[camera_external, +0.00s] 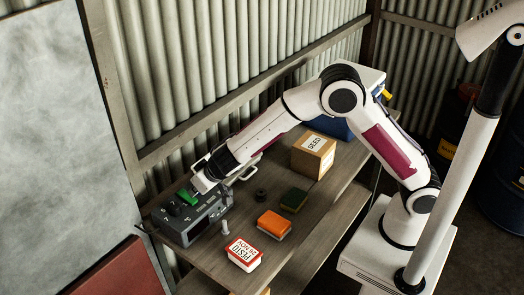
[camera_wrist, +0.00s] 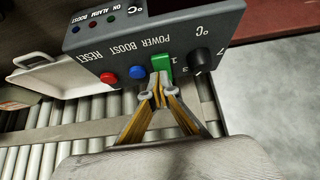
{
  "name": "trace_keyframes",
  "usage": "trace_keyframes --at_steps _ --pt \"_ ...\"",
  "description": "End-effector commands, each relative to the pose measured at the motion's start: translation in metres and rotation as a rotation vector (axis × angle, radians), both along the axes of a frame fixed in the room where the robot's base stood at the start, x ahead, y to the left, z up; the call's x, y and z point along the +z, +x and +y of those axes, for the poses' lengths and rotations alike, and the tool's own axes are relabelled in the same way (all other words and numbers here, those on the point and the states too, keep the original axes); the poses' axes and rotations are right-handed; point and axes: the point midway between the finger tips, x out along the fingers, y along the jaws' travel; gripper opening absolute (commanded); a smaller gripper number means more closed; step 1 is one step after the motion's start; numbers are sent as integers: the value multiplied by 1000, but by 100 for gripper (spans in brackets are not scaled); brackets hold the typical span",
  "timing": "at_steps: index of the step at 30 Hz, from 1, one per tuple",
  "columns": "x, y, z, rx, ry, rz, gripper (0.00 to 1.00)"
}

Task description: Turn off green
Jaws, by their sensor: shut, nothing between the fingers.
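A dark grey control box (camera_external: 181,232) stands at the left end of the wooden bench. In the wrist view its panel (camera_wrist: 115,60) shows a red button (camera_wrist: 109,78), a blue button (camera_wrist: 138,72), a green switch (camera_wrist: 162,62) and a black knob (camera_wrist: 200,60). The green switch also shows in the external view (camera_external: 187,196). My gripper (camera_wrist: 160,78) is shut and empty, its fingertips right at the lower edge of the green switch. They look touching or very close; I cannot tell which. The fingertips hide a little of the panel below the switch.
On the bench (camera_external: 223,262) lie a white and red box (camera_external: 243,253), an orange sponge (camera_external: 273,225), a dark green block (camera_external: 294,200) and a cardboard seed box (camera_external: 313,155). A small grey peg (camera_external: 225,227) stands beside the control box. A white tray (camera_wrist: 48,70) lies behind it.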

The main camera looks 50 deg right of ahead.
Motion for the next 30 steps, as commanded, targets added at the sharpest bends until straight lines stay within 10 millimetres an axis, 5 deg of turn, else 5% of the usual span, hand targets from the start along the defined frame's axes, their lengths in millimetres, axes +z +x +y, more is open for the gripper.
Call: trace_keyframes --at_steps 17,30 --pt "5 0 0 0 0 -1 0" --pt "45 -9 1 0 2 -1 0"
